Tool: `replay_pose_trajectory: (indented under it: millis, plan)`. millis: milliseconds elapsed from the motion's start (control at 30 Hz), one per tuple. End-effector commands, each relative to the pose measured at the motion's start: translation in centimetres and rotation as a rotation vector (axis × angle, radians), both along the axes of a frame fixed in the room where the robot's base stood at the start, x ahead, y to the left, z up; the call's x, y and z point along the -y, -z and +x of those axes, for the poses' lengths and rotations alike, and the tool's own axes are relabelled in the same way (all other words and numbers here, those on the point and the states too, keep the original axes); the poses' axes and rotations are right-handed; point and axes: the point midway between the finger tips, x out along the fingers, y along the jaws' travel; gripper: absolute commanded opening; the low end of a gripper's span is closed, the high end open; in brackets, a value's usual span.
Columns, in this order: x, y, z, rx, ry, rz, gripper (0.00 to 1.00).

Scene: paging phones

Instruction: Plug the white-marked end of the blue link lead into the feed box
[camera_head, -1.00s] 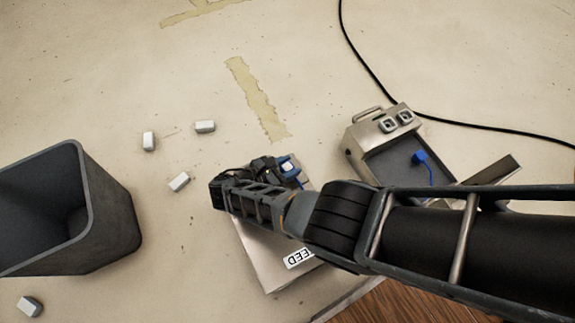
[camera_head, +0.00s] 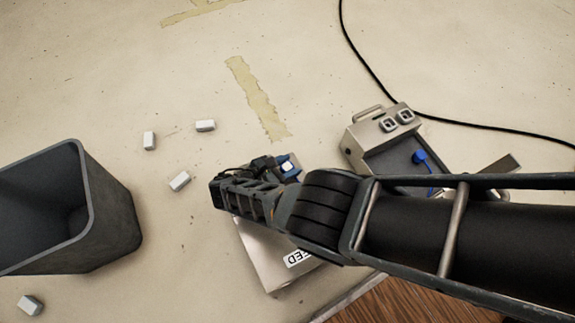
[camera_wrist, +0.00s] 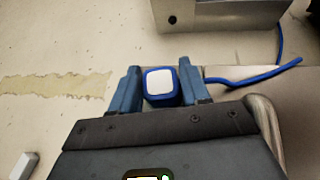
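The white-marked end (camera_wrist: 161,84) of the blue link lead is a blue plug with a white face, between the fingers of my gripper (camera_wrist: 160,90) in the wrist view. The fingers appear shut on it. It also shows in the head view (camera_head: 288,167). The blue lead (camera_wrist: 255,77) runs off to the right, then up beside another box. The feed box (camera_head: 270,262) is a pale metal box under my gripper, its label partly covered. My arm hides its upper part and sockets, so I cannot tell whether the plug touches it.
A second metal box (camera_head: 385,125) with a handle and two sockets stands to the right. A blue plug (camera_head: 420,157) is at its panel. A dark bin (camera_head: 110,215) stands at left, with several small white blocks (camera_head: 179,181) around. A black cable (camera_head: 470,123) crosses the upper right.

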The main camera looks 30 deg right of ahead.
Motion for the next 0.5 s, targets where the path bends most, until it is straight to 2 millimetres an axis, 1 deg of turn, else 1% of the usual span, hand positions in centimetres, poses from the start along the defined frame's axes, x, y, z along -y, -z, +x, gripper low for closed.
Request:
replay_pose_trajectory:
  millis: [33, 200, 267, 500]
  plan:
    - [0.16, 0.87, -0.56, -0.009, 0.003, 0.012, 0.51]
    - [0.22, 1.01, -0.77, -0.012, 0.003, 0.011, 0.67]
    - [0.24, 1.02, -0.80, -0.013, 0.004, 0.011, 0.72]
    - [0.17, 0.97, -0.88, -0.014, 0.003, 0.009, 0.72]
